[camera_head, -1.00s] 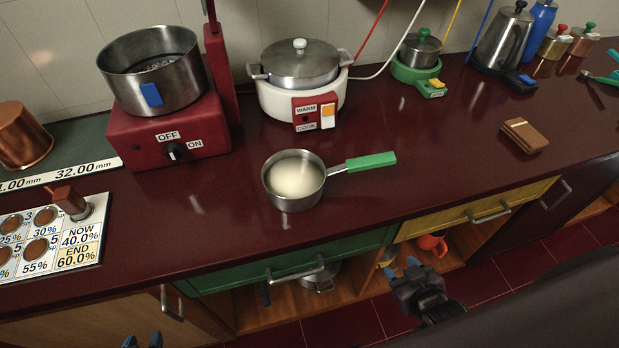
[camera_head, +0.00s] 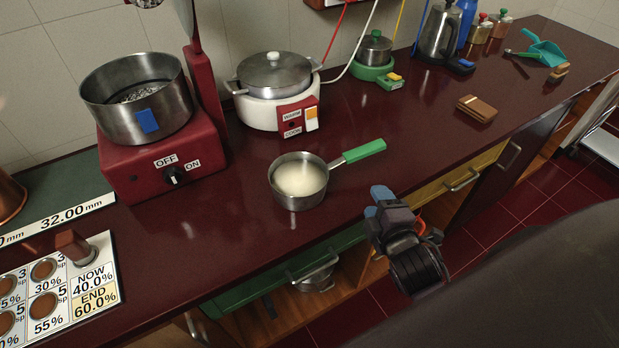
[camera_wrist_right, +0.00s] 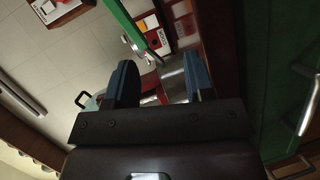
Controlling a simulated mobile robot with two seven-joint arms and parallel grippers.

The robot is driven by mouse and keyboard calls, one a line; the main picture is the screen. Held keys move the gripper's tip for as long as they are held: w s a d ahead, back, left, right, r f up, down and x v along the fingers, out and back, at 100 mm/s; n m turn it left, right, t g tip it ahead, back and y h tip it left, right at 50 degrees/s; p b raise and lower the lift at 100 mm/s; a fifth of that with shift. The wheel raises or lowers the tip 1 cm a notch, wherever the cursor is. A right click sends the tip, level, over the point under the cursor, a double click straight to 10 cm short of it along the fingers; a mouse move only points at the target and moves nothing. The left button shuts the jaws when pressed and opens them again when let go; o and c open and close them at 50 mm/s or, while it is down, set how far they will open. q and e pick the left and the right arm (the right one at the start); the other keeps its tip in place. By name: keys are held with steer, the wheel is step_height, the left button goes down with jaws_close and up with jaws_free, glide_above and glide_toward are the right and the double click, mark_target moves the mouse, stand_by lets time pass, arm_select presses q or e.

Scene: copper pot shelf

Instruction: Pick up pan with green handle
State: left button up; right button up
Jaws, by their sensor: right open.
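The pan with the green handle (camera_head: 299,180) stands upright on the dark red counter and holds a pale, whitish content. Its green handle (camera_head: 364,151) points to the upper right in the head view. My right gripper (camera_head: 378,200) is open and empty at the counter's front edge, to the right of the pan and below the handle in the picture. In the right wrist view its two blue fingers (camera_wrist_right: 160,85) are apart. The green handle (camera_wrist_right: 126,25) crosses the top of that view, beyond the fingertips. My left gripper is not in view.
A red burner with a large steel pot (camera_head: 140,100) stands left. A white cooker with a lidded pot (camera_head: 273,80) is behind the pan. A brown block (camera_head: 476,109) lies to the right. Open shelves sit below the counter edge. The counter around the pan is clear.

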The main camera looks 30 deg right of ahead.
mark_target(353, 160)
steer(key=n+t, duration=0.1)
steer(key=w+r+n+t, duration=0.1)
steer(key=n, duration=0.1)
steer(key=w+a+r+n, duration=0.1)
steer(key=shift+w+r+n+t+y, duration=0.1)
steer(key=shift+n+t+y, duration=0.2)
steer(key=shift+t, duration=0.1)
steer(key=shift+w+d, duration=0.35)
steer(key=shift+w, duration=1.35)
steer(key=shift+w+d, duration=0.3)
steer(key=shift+w, duration=1.35)
steer(key=shift+w+d, duration=0.35)
steer(key=shift+w, duration=1.35)
jaws_close()
